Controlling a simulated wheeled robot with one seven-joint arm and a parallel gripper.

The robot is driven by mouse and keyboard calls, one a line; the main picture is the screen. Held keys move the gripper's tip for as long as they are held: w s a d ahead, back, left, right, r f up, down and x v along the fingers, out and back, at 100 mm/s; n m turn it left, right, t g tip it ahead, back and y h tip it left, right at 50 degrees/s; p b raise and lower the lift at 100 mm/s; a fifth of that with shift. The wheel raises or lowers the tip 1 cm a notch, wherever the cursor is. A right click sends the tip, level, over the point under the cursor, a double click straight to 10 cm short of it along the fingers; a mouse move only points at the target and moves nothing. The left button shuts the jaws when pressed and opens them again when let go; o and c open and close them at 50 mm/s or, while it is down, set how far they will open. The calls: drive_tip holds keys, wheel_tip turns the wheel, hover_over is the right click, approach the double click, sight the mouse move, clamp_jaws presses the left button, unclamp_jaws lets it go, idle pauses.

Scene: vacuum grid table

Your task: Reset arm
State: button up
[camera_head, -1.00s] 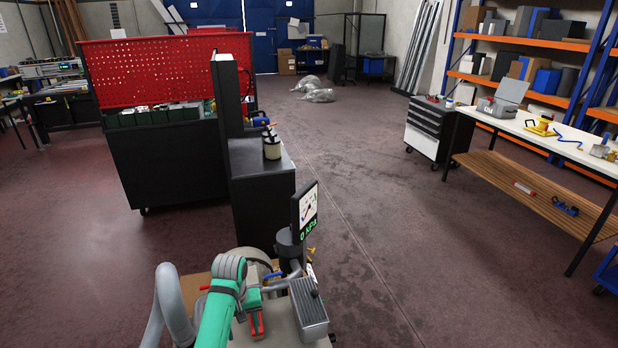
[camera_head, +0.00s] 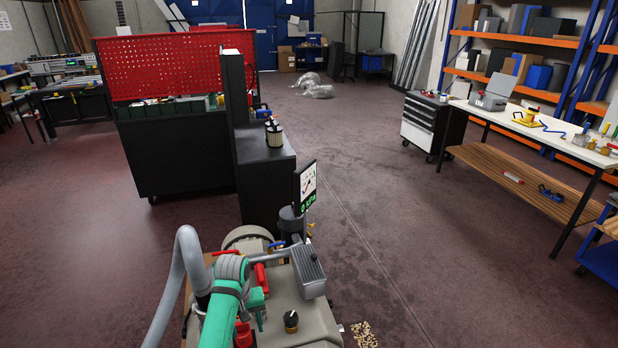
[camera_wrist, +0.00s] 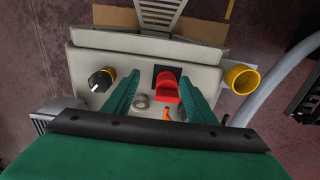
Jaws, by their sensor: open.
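My gripper (camera_wrist: 160,80) is open, with its two green fingers spread above the pale machine top (camera_wrist: 90,62). A red switch handle (camera_wrist: 167,90) shows between the fingers, closer to the right one. No contact with it is visible. A black knob with a yellow base (camera_wrist: 101,80) is left of the fingers; a similar knob shows in the head view (camera_head: 291,320). A yellow ring-shaped part (camera_wrist: 242,79) is on the right. My green arm (camera_head: 222,305) partly covers the machine in the head view, where the fingertips are hard to make out.
A grey hose (camera_head: 183,262) rises at the machine's left. A gauge display (camera_head: 306,187) and a finned grey box (camera_head: 308,270) stand at its far side. A black cabinet (camera_head: 268,180) is beyond. Open floor (camera_head: 400,230) lies to the right, before a white-topped bench (camera_head: 520,128).

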drive_tip(key=d+f+t+h, duration=0.1)
drive_tip(key=d+f, duration=0.2)
drive_tip(key=d, duration=0.4)
drive_tip(key=s+d+f+m+t+h, duration=0.1)
drive_tip(key=d+f+t, duration=0.1)
drive_tip(key=d+f, duration=0.35)
drive_tip(key=d+f+t+h, duration=0.1)
drive_tip(key=d+f, duration=0.1)
drive_tip(key=d, duration=0.7)
drive_tip(key=s+d+f+n+t+h, duration=0.15)
drive_tip(key=s+d+t, duration=0.25)
drive_tip(key=s+d, duration=0.55)
drive_tip(key=s+a+r+t+y, duration=0.2)
drive_tip(key=s, duration=0.8)
drive_tip(key=s+a+r+t+y, duration=0.2)
drive_tip(key=s+a, duration=0.1)
drive_tip(key=s, duration=0.7)
drive_tip(key=s+a+r+m+t, duration=0.1)
drive_tip(key=s+a+r+m, duration=0.1)
drive_tip(key=s+r, duration=0.5)
drive_tip(key=s+a+r+m+t, duration=0.1)
drive_tip(key=s+a+r+t, duration=0.1)
drive_tip(key=s+a+r, duration=0.3)
wheel_tip(320, 180, up, 4)
drive_tip(key=shift+s+a+f+m+y, duration=0.15)
drive_tip(key=shift+s+a+m+y, duration=0.15)
drive_tip(key=shift+s, duration=0.95)
